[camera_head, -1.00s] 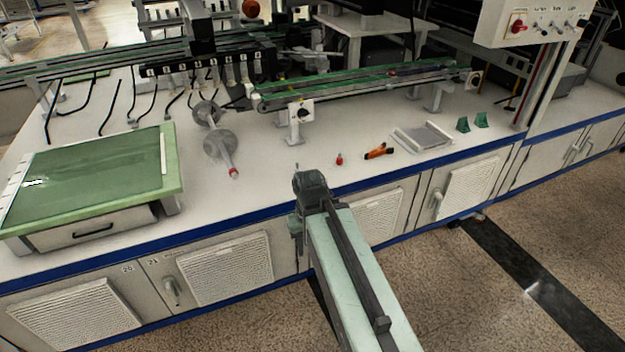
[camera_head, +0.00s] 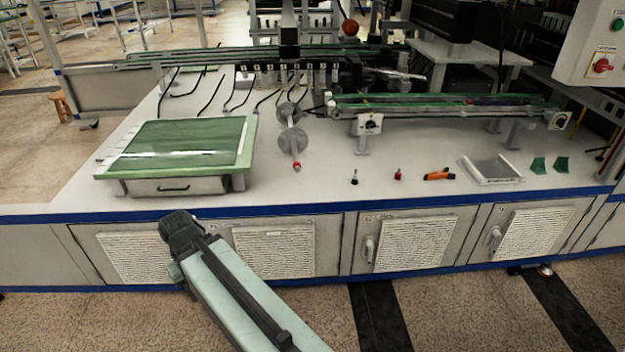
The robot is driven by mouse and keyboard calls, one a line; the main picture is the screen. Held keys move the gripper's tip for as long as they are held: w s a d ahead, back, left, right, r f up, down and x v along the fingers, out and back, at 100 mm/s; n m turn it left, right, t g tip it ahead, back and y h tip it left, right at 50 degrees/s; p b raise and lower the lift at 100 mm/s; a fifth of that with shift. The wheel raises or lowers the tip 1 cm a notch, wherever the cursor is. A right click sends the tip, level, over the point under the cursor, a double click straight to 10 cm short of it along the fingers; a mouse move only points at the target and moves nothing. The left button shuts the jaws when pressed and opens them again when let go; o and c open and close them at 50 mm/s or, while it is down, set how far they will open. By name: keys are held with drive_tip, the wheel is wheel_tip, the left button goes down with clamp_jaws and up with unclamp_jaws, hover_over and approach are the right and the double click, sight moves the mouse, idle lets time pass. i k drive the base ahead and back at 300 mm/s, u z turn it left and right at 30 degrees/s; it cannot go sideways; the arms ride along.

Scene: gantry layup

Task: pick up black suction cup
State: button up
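A small black object with a pale tip, which looks like the black suction cup (camera_head: 354,178), stands on the white bench top near its front edge. A small red piece (camera_head: 398,175) stands to its right. My arm reaches up from the bottom of the picture, and its dark end with my gripper (camera_head: 178,240) is in front of the cabinet doors, left of and nearer than the black suction cup. The fingers cannot be made out, so their opening does not show.
An orange and black tool (camera_head: 439,174), a grey tray (camera_head: 490,170) and green brackets (camera_head: 550,165) lie farther right. A green-topped panel (camera_head: 180,145) stands at left. A conveyor (camera_head: 440,106) runs behind. The bench front between panel and suction cup is mostly clear.

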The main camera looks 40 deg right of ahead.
sight(355, 174)
drive_tip(key=u, duration=1.45)
drive_tip(key=k, duration=1.35)
drive_tip(key=z, duration=0.55)
drive_tip(key=i, duration=1.05)
drive_tip(key=u, duration=0.05)
